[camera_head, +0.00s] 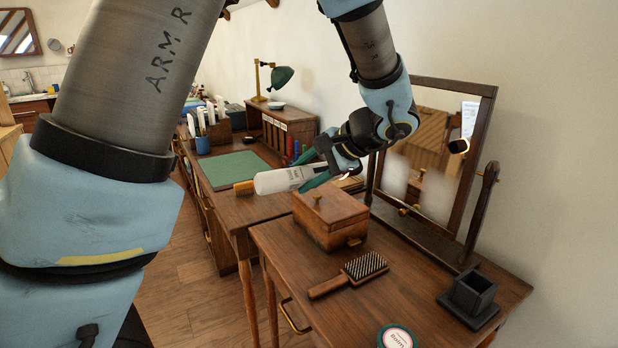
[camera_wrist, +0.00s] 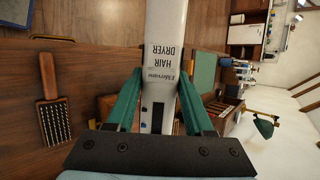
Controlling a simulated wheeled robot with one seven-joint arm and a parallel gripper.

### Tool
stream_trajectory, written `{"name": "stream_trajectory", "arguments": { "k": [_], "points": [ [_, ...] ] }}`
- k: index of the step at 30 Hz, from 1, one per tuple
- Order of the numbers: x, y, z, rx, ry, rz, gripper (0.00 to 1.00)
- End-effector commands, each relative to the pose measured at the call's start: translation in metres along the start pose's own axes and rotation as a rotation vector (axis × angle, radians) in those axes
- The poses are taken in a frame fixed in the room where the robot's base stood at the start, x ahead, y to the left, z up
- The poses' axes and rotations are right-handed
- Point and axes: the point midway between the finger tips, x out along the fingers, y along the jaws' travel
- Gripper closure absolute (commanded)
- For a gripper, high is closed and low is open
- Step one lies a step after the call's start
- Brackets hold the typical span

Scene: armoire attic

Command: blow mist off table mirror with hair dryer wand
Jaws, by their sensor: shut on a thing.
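The table mirror (camera_head: 426,128) stands tilted in a dark wooden frame at the back of the dressing table. Two whitish misty patches, one on the left (camera_head: 395,178) and one on the right (camera_head: 437,195), cover its lower glass. My gripper (camera_head: 310,171) is shut on the white hair dryer wand (camera_head: 277,181), left of the mirror and above a wooden box. The wand points left, away from the glass, with an orange-yellow piece at or behind its far end. In the wrist view, the teal fingers flank the wand (camera_wrist: 166,40), its label reading "HAIR DRYER".
A lidded wooden box (camera_head: 331,219) sits below my gripper. A hairbrush (camera_head: 350,273), a round tin (camera_head: 397,337) and a dark square holder (camera_head: 470,298) are on the dressing table (camera_head: 420,290). A desk with a green mat (camera_head: 236,169) and lamp (camera_head: 279,78) stands beyond.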

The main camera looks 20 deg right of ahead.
Motion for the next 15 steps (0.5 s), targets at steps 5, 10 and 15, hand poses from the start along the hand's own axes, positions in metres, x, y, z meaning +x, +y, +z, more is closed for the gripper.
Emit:
{"name": "stream_trajectory", "arguments": {
  "k": [5, 10, 15],
  "points": [
    [0.007, -0.007, -0.002, 0.0, -0.001, 0.0, 0.97],
    [0.013, -0.014, -0.004, -0.001, -0.001, 0.0, 0.97],
    [0.017, -0.018, -0.005, 0.0, 0.0, 0.0, 0.97]
  ]
}}
